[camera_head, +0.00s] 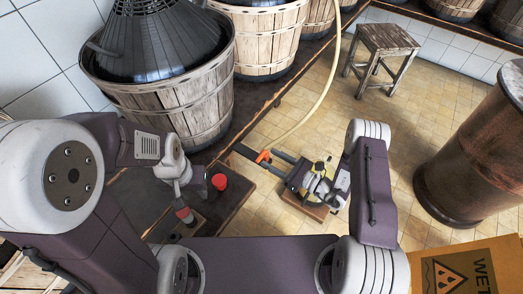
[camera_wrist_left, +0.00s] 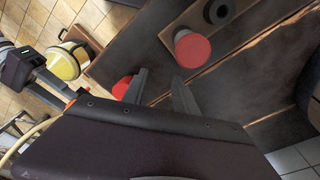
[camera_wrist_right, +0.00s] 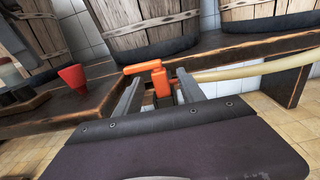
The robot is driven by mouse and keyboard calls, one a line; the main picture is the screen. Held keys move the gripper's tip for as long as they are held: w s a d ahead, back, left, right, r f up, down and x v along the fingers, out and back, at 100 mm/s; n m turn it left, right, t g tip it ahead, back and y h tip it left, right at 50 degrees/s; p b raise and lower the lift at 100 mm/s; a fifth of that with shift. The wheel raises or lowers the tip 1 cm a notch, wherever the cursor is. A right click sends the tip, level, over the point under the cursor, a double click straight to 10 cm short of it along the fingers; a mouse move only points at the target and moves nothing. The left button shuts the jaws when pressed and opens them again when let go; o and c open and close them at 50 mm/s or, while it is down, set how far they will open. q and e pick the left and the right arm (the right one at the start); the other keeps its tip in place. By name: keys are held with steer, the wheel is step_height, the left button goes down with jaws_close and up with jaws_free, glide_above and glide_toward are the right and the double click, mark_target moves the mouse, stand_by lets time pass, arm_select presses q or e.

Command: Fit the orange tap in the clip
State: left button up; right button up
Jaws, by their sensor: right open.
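The orange tap (camera_head: 263,157) is at the end of a pale hose (camera_head: 318,100). In the right wrist view, the tap (camera_wrist_right: 160,82) stands between the fingertips of my right gripper (camera_wrist_right: 156,90), its handle pointing left. The right gripper (camera_head: 265,160) is open around it; contact with either finger cannot be told. My left gripper (camera_wrist_left: 160,88) is open and empty above the dark bench, between a red cup (camera_wrist_left: 122,87) and a red-topped piece (camera_wrist_left: 192,48). I cannot pick out the clip for certain in any view.
The red cup (camera_head: 219,182) stands on the dark bench (camera_head: 240,188). Large wooden baskets (camera_head: 180,112) with demijohns line the back.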

steer(key=shift+v, duration=1.25)
